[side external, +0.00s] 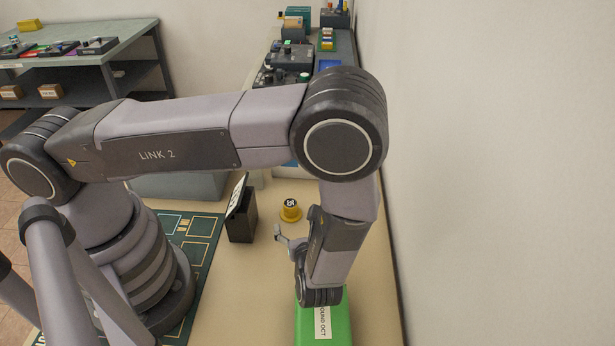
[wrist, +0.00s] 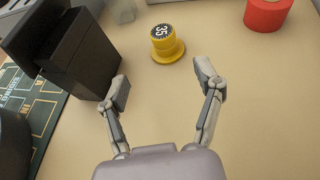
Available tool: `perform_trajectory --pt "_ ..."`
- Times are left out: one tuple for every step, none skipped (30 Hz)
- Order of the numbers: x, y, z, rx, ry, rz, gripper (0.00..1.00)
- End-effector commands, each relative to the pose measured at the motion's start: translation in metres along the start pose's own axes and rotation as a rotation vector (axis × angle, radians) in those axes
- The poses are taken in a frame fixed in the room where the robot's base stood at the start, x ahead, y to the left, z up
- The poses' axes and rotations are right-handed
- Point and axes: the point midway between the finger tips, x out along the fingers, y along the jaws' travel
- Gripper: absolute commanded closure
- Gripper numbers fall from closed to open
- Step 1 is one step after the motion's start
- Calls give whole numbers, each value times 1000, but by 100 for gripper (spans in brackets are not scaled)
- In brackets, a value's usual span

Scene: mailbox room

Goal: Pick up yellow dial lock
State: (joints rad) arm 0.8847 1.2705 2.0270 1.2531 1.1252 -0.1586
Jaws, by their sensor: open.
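The yellow dial lock (side external: 290,209) stands upright on the tan tabletop, a round stepped piece with a wide base. In the wrist view the yellow dial lock (wrist: 166,43) shows a black top face with white digits that look like "35". My gripper (wrist: 166,86) is open and empty, its two fingers spread wide. In the wrist view the lock lies beyond the fingertips, roughly between them, and touches neither. In the side view my gripper (side external: 281,238) is just below the lock in the picture, partly hidden by my wrist.
A black box (wrist: 85,55) with its lid tilted open stands left of the lock, close to my left finger. A red cylinder (wrist: 267,12) stands at the upper right. A green box (side external: 340,325) is below my wrist. Tan tabletop (wrist: 260,110) is clear right of the fingers.

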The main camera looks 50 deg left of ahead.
Motion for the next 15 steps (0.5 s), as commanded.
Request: perform_trajectory --pt "12 1 0 0 -1 7 33" --pt "18 2 0 1 -1 7 33" --pt "25 2 0 -1 0 7 33" --pt "30 1 0 -1 0 5 33" --pt "34 1 1 -1 0 6 33" --pt "38 0 0 -1 0 4 33" --pt "41 1 0 -1 0 5 33" --pt "43 1 1 -2 0 4 33" --pt "45 0 0 -2 0 3 33" --pt "47 0 1 -2 1 2 33" --pt "49 0 1 -2 0 3 33" --pt "52 0 2 -3 0 4 33" --pt "56 -1 2 -3 0 5 33" --pt "60 -2 3 -3 0 5 33" --pt "67 -3 4 -4 0 6 33"
